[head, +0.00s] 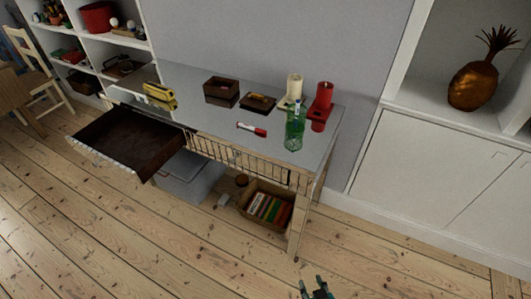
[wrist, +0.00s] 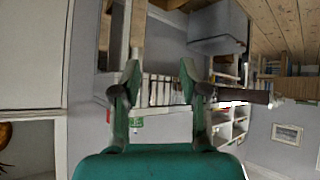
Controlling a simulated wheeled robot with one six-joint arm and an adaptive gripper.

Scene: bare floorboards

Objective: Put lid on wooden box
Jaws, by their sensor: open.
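A small dark brown wooden box (head: 221,91) stands with its open top up towards the back of the grey desk top in the head view. A low, dark brown piece that looks like its lid (head: 258,102) lies on the desk just right of the box, apart from it. My gripper (head: 311,283) is at the bottom edge of the head view, over the floor in front of the desk and well away from both. In the wrist view my gripper (wrist: 160,78) has its green fingers apart with nothing between them. I cannot make out box or lid there.
On the desk (head: 205,119) are a yellow object (head: 160,95), a red-and-white marker (head: 252,129), a green bottle (head: 294,128), a cream candle (head: 294,88) and a red candle (head: 322,104). An open drawer (head: 125,140) juts out at left. Floor in front is clear.

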